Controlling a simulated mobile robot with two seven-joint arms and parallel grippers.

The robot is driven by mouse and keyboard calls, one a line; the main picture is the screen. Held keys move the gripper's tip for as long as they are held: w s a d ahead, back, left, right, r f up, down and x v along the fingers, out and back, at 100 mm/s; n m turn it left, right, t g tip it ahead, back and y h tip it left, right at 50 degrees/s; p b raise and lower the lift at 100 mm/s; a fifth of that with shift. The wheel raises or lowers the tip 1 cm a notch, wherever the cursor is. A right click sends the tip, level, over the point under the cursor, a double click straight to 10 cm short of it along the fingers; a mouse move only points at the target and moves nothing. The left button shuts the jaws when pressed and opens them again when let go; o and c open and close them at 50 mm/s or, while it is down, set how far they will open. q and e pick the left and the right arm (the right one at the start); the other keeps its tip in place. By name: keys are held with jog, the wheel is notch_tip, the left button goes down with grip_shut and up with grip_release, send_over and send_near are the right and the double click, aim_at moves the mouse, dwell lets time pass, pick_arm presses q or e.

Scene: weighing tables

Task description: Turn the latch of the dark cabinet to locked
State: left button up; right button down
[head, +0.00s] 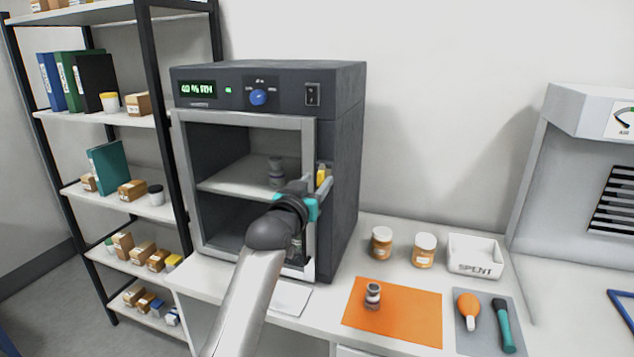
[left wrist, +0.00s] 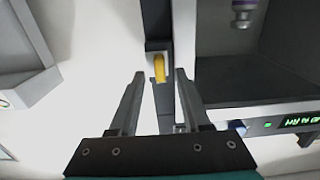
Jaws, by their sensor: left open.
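The dark cabinet (head: 342,150) stands on the table with its light-framed front door (head: 245,117) looking closed. Its yellow latch (head: 321,172) sits at the right edge of the door frame and looks roughly upright. In the left wrist view, which looks upside down, the yellow latch (left wrist: 159,68) lies between my two fingertips, with a gap on each side. My left gripper (head: 314,186) is open in front of the latch, and its fingers and wrist hide part of the door's right edge. My right gripper is not in view.
A jar (head: 276,172) stands on the cabinet's inner shelf. On the table to the right are an orange mat (head: 410,318) with a small vial (head: 373,294), two jars (head: 424,250) and a white SPENT tray (head: 475,268). A shelf rack (head: 160,120) stands close on the left.

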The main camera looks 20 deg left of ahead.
pick_arm(q)
jog(key=shift+w, duration=0.55)
grip_shut()
dwell(0.4)
